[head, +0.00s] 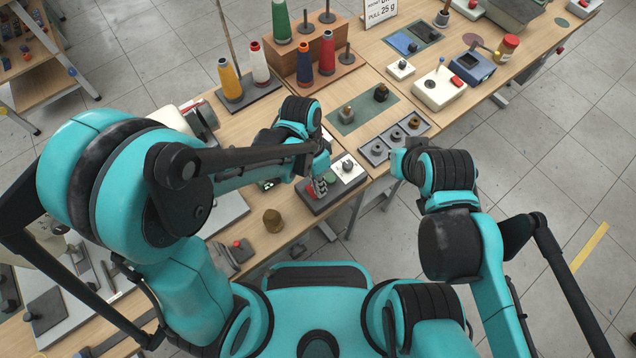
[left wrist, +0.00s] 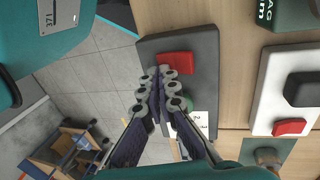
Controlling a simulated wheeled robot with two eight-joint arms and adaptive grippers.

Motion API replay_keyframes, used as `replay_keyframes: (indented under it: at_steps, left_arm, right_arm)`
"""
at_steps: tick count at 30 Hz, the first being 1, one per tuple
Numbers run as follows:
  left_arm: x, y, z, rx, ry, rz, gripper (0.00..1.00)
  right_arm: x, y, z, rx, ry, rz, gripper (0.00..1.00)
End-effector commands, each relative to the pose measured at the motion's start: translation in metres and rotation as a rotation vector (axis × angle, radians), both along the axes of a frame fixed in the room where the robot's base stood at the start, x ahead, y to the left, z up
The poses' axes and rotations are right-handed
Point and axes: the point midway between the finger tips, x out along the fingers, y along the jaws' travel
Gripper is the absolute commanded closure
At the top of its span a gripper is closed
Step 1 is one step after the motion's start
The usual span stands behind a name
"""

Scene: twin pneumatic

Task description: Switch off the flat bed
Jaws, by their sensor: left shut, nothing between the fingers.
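A dark grey switch box (left wrist: 148,60) with a red button (left wrist: 173,64), a round green button (left wrist: 175,103) and a white numbered label (left wrist: 201,125) lies on the wooden table in the left wrist view. In the head view the dark box (head: 318,208) is at the table's near edge, partly covered by my left gripper (head: 319,187). My left gripper, also in the left wrist view (left wrist: 165,74), is shut and empty, its fingertips over the box close to the red button. I cannot tell whether they touch. No label naming the flat bed is readable.
A white box with a dark switch and red button (left wrist: 263,100) stands to the right in the left wrist view. A grey tray with several round knobs (head: 377,150) lies beyond my left gripper. Thread cones (head: 304,62) stand at the back. Open floor lies right of the table.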

Motion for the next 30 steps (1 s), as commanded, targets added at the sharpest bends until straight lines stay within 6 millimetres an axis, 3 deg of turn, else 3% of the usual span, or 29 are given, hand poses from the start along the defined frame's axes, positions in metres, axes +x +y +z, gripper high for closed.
replay_keyframes:
  at_steps: [26,30]
  left_arm:
    - [0.013,0.010,0.002,-0.001,0.002,0.000,1.00]
    - [0.014,0.009,0.010,-0.001,0.002,0.001,1.00]
  right_arm:
    - [0.000,0.000,0.000,0.000,0.000,0.000,1.00]
    - [0.000,0.000,0.006,0.000,0.000,0.000,1.00]
